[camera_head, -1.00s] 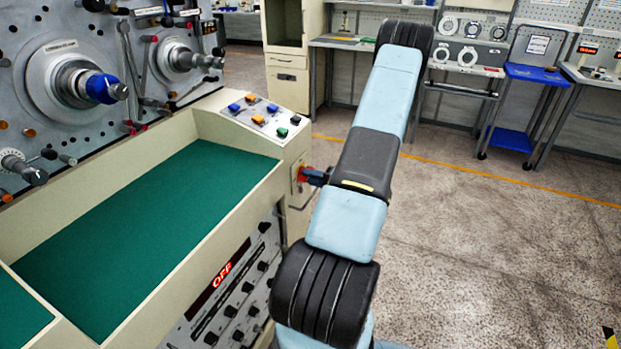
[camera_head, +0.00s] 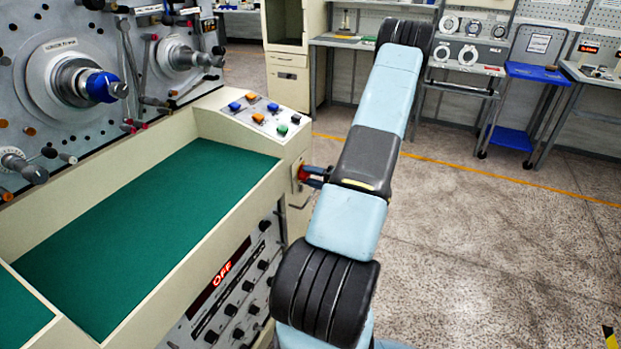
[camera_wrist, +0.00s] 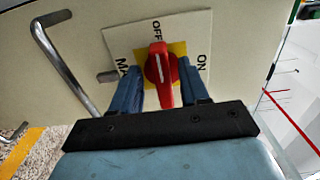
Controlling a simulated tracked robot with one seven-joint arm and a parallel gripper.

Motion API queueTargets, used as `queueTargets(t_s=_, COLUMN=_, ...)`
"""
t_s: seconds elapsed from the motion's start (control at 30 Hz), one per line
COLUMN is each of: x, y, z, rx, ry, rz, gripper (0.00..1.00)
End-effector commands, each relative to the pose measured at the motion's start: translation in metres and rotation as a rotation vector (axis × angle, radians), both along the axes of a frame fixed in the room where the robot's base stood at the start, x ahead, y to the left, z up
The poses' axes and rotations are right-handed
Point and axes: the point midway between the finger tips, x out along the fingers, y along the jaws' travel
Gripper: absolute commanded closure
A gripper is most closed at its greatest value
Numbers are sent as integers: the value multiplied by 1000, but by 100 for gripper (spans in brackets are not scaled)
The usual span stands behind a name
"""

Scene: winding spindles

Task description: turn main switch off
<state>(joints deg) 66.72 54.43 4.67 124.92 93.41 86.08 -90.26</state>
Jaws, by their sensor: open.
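The main switch (camera_wrist: 158,68) has a red handle on a yellow plate, set in a pale label plate marked OFF, ON and partly hidden letters starting MA. In the wrist view the handle stands upright in the picture, in line with the OFF label. My gripper (camera_wrist: 161,72) is open, with one blue finger on each side of the handle; whether either finger touches it I cannot tell. In the head view the switch (camera_head: 300,173) is on the machine's end face, partly hidden by my gripper (camera_head: 315,176).
The machine's red display (camera_head: 222,273) reads OFF. A bent metal handle (camera_wrist: 62,62) juts out beside the switch. A button panel (camera_head: 264,114) is above it. A blue cart (camera_head: 538,74) stands at the back right. The floor at right is clear.

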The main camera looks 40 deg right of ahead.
Motion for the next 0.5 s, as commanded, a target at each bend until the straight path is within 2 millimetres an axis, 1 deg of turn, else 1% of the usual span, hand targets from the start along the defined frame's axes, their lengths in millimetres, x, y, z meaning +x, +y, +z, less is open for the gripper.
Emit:
queueTargets(t_s=0.17, x=-14, y=-7, z=0, rx=0, ry=0, rz=-3, gripper=55)
queueTargets(t_s=0.27, x=-30, y=-13, z=0, rx=0, ry=0, rz=-4, gripper=55)
queueTargets(t_s=0.5, x=-74, y=-32, z=-1, rx=-1, ry=2, rz=-5, gripper=55)
